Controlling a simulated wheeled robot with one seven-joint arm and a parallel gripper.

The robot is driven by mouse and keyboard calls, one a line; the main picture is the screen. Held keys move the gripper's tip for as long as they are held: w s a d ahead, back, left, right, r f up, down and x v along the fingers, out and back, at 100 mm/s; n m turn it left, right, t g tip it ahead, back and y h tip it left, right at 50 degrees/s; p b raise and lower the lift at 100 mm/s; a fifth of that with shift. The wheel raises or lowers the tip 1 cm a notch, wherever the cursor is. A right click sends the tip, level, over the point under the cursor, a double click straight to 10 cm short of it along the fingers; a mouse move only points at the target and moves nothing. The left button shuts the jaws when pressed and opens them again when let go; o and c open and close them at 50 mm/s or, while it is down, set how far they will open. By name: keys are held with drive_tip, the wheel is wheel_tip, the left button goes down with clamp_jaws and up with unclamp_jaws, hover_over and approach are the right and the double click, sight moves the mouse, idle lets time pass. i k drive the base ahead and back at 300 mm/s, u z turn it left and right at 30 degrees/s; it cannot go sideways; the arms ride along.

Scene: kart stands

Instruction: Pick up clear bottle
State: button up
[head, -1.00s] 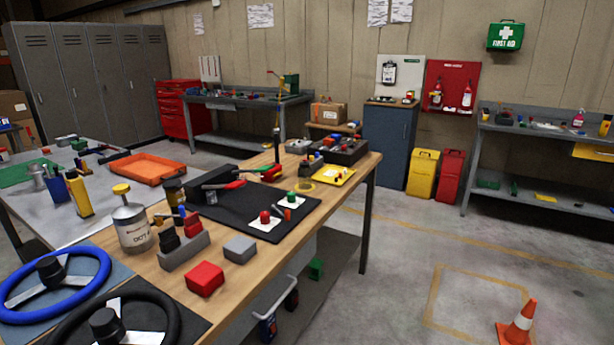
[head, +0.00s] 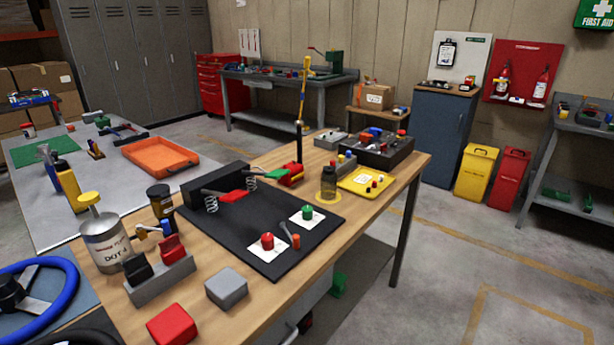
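A pale, see-through-looking bottle (head: 107,243) with a yellow cap and a "DOT 4" label stands upright on the wooden bench at the left. A small dark, partly see-through bottle (head: 328,183) stands upright on a yellow ring near the bench's far right edge, beside a yellow tray (head: 352,184). I cannot tell for sure which is the clear bottle; the pale one looks clearer. My gripper is not in view.
A dark jar (head: 160,200) and a grey holder (head: 160,281) with red and black pieces stand close to the pale bottle. A grey block (head: 227,288) and a red block (head: 172,325) lie in front. A black mat (head: 285,262) fills the bench's middle.

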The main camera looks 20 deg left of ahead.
sight(328, 187)
drive_tip(key=u, duration=0.15)
drive_tip(key=i, duration=1.1)
